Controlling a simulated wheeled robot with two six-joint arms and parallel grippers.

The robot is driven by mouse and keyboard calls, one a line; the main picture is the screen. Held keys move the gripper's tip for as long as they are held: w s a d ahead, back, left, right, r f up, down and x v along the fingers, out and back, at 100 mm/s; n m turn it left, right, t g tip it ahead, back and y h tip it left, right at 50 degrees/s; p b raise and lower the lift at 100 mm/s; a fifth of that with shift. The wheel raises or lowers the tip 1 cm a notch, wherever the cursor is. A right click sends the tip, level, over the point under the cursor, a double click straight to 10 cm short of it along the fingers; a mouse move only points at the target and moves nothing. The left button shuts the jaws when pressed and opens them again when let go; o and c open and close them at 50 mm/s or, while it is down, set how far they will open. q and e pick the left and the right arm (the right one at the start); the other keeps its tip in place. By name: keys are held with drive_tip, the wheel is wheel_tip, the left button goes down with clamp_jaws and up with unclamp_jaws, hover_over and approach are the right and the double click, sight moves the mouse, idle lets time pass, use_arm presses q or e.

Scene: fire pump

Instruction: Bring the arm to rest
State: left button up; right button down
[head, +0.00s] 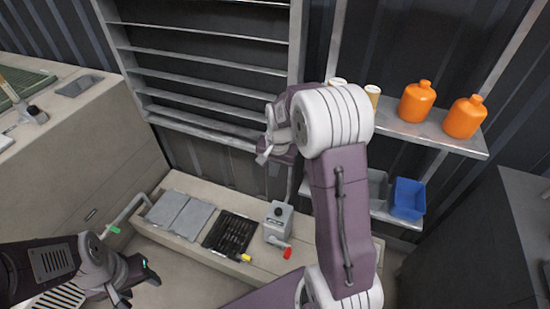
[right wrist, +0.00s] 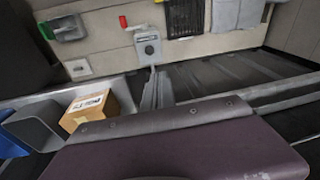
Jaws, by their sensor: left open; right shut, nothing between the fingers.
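My right arm (head: 340,215) rises through the middle of the head view and bends over at a white joint. Its gripper (head: 264,157) points left and down in front of the rack, shut and empty, clear of the bench. My left gripper (head: 136,288) is open and empty at the lower left, low in front of the bench. The grey pump box (head: 279,218) with a red handle (head: 287,253) stands on the low bench, apart from both grippers. It also shows in the right wrist view (right wrist: 148,46).
A dark slotted tray (head: 231,235) and grey plates (head: 180,213) lie on the bench (head: 185,182). Orange bottles (head: 417,102) stand on the right shelf (head: 425,131). Below are a blue bin (head: 408,199) and, in the wrist view, a cardboard box (right wrist: 90,108). A dark cabinet (head: 470,240) is at right.

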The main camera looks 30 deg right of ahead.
use_arm(q)
drive_tip(key=shift+r+p, duration=0.4)
drive_tip(key=shift+r, duration=0.4)
use_arm(e)
drive_tip(key=shift+s+a+r, duration=0.15)
drive_tip(key=shift+r, duration=0.4)
drive_tip(key=shift+s+a+r, duration=0.15)
drive_tip(key=shift+r, duration=0.35)
drive_tip(key=s+a+r+n, duration=0.2)
drive_tip(key=s+a+n, duration=0.1)
drive_tip(key=s+a, duration=0.3)
drive_tip(key=s+a+f+n+g, duration=0.1)
drive_tip(key=s+f+n, duration=0.35)
drive_tip(key=s, duration=0.65)
use_arm(q)
wheel_tip(320, 180, up, 20)
drive_tip(key=p, duration=1.9)
drive_tip(key=shift+f+p, duration=0.2)
drive_tip(key=shift+p, duration=0.15)
use_arm(e)
wheel_tip(320, 180, up, 20)
drive_tip(key=shift+w+a+n, duration=0.2)
drive_tip(key=shift+w+n, duration=0.05)
drive_tip(key=shift+n, duration=0.2)
